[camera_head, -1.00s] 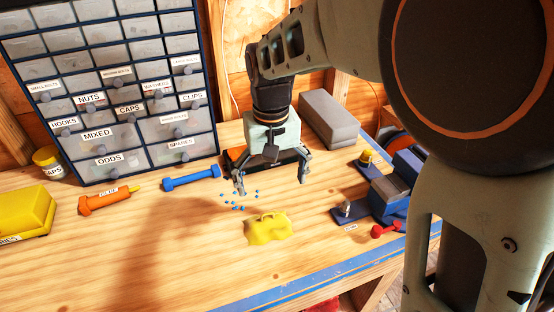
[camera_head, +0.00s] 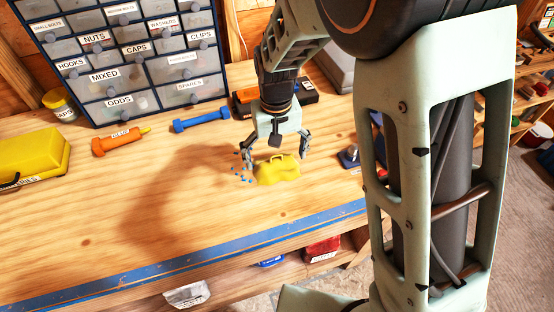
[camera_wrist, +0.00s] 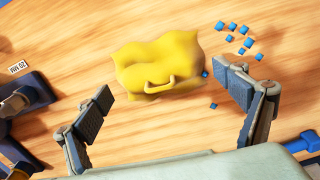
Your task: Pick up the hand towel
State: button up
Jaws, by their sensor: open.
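The hand towel is most likely the crumpled yellow cloth (camera_head: 278,170) on the wooden workbench, with a small raised loop on its near side in the wrist view (camera_wrist: 160,66). My gripper (camera_head: 275,156) is open and empty, above and just behind the cloth in the head view. In the wrist view, the fingers (camera_wrist: 168,84) stand wide apart to either side of the cloth, which lies slightly ahead of the line between their tips. I see no contact. The exact height of the fingertips above the bench cannot be told.
Several small blue bits (camera_head: 240,172) lie left of the cloth. A blue dumbbell-shaped tool (camera_head: 201,121), an orange tool (camera_head: 118,142) and a yellow case (camera_head: 30,160) lie farther left. The drawer cabinet (camera_head: 165,92) stands behind. The bench's left front is clear up to its blue edge (camera_head: 215,246).

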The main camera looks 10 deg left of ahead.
jog(key=shift+f, duration=0.2)
jog(key=c, duration=1)
jog(key=shift+r, duration=0.1)
jog(key=shift+c, duration=0.2)
jog(key=shift+r, duration=0.55)
jog(key=w+d+r+b, duration=0.2)
jog(key=w+d+r, duration=0.1)
jog(key=d+r, duration=0.8)
jog(key=d, duration=0.2)
jog(key=shift+d+r+b, duration=0.35)
